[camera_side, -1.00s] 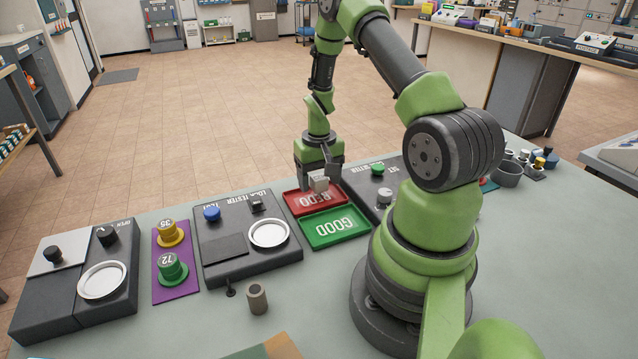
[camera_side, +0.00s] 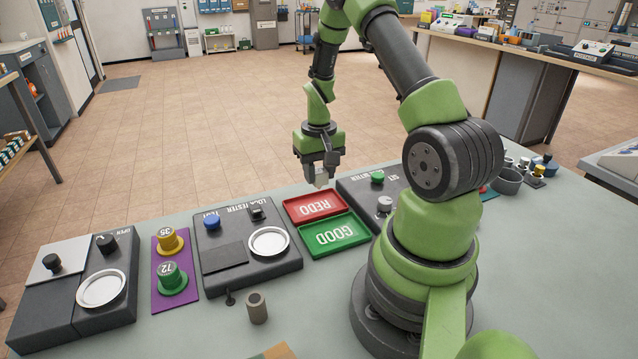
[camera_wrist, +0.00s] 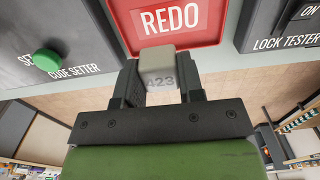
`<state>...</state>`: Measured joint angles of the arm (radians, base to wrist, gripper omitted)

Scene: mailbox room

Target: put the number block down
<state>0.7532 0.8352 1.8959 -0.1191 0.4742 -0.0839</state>
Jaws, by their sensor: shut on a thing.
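My gripper (camera_side: 320,172) is shut on a small pale grey number block (camera_side: 321,181), which is held in the air behind the red REDO tray in the side view. The red REDO tray (camera_side: 294,212) is empty and lies just past the block in the wrist view (camera_wrist: 207,32). The green GOOD tray (camera_side: 350,237) is empty and adjoins the red one on its near side.
The lock tester (camera_side: 225,280), with a blue button and a round plate, stands left of the trays. The code setter (camera_side: 360,191) stands to their right. A purple mat (camera_side: 160,290) holds yellow and green knobs. A small cylinder (camera_side: 257,308) stands near the front.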

